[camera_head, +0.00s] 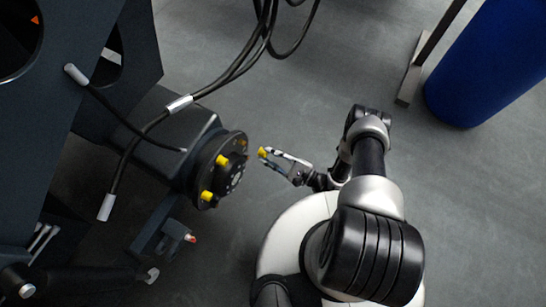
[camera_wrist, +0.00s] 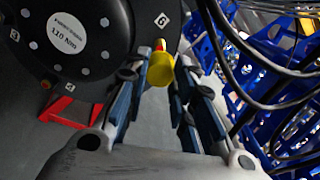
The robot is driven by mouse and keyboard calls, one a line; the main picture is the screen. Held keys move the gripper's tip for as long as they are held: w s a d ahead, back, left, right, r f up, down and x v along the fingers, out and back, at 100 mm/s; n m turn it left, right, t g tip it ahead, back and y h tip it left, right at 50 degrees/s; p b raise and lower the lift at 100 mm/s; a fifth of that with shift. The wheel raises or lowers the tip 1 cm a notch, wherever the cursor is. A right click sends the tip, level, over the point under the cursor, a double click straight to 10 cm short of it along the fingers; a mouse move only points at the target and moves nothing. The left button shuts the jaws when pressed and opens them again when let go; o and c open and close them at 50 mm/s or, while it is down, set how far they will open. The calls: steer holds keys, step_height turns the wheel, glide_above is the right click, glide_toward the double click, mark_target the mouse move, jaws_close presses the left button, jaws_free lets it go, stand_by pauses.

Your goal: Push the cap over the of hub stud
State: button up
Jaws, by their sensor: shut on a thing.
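My gripper (camera_head: 270,157) is shut on a yellow cap (camera_head: 263,152), held at its fingertips to the right of the hub. In the wrist view the cap (camera_wrist: 160,71) sits between the two fingertips (camera_wrist: 156,80). The dark round hub (camera_head: 229,178) faces right, with a small gap between it and the held cap in the head view. In the wrist view the hub (camera_wrist: 108,62) fills the upper left, and a small red-orange stud tip (camera_wrist: 160,45) shows just behind the cap. Two other yellow caps (camera_head: 221,160) (camera_head: 207,196) sit on the hub.
Black cables (camera_head: 235,72) hang above the hub. A dark bracket (camera_head: 160,228) is below it. A blue barrel (camera_head: 490,65) stands at upper right. In the wrist view, blue racks (camera_wrist: 290,100) and dark cables (camera_wrist: 250,80) are at right, and a red stand (camera_wrist: 70,108) is below the hub.

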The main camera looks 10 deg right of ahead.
mark_target(262, 152)
steer(key=shift+x, duration=2.55)
steer(key=shift+w+a, duration=0.15)
steer(key=shift+a, duration=0.1)
steer(key=shift+x, duration=1.4)
steer(key=o, duration=0.9)
steer(key=shift+v, duration=2.5)
